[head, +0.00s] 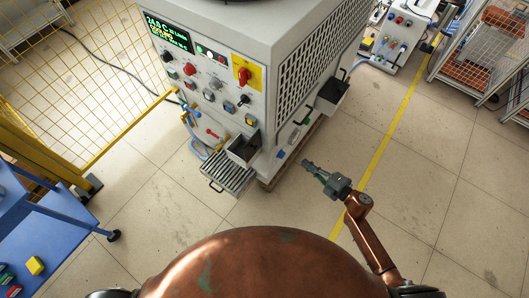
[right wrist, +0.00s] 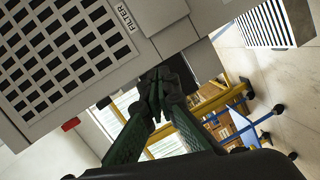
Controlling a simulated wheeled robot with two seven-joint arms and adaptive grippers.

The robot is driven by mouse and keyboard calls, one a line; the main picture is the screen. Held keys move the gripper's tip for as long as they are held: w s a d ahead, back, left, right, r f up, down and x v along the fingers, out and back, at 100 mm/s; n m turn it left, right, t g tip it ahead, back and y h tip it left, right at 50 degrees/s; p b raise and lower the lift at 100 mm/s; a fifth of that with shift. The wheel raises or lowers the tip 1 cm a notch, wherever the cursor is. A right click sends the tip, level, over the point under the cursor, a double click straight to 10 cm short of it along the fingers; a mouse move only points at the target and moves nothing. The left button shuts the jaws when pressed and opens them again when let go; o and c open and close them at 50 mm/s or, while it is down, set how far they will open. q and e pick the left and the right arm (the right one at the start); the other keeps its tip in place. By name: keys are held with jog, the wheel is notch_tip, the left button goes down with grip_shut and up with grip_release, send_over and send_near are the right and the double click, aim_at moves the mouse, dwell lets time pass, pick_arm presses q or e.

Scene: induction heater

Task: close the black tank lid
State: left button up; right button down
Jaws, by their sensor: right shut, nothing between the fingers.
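A black box-like tank (head: 331,96) sticks out low on the right side of the grey heater cabinet in the head view. A thin dark flap or handle stands at its upper edge; its exact lid position is too small to tell. My right gripper (head: 307,165) is shut and empty, in front of the cabinet's lower right side, apart from the tank and nearer to me. In the right wrist view its dark green fingers (right wrist: 157,92) meet, with the cabinet's grille panel (right wrist: 65,45) behind to the upper left. The tank cannot be made out there. My left gripper is not in view.
An open dark compartment (head: 243,149) and a ribbed metal tray (head: 229,178) project from the cabinet front. A yellow mesh fence (head: 85,75) and a blue cart (head: 45,235) stand at left.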

jog(key=s+a+r+n+g+y+b, duration=0.2)
jog(key=a+r+n+g+y, duration=0.15)
jog(key=a+n, duration=0.2)
jog(key=t, duration=0.1)
send_near(257, 148)
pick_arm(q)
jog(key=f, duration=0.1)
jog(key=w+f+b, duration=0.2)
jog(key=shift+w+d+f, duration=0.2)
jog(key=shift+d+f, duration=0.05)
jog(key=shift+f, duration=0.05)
pick_arm(e)
jog(key=shift+h, duration=0.35)
jog(key=x, duration=0.6)
jog(key=shift+w+a, duration=0.2)
jog(key=shift+a, duration=0.15)
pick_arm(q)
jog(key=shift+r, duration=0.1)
pick_arm(e)
jog(key=shift+w+a+r+p, duration=0.1)
jog(key=shift+r+p, duration=0.05)
jog(key=shift+p, duration=0.7)
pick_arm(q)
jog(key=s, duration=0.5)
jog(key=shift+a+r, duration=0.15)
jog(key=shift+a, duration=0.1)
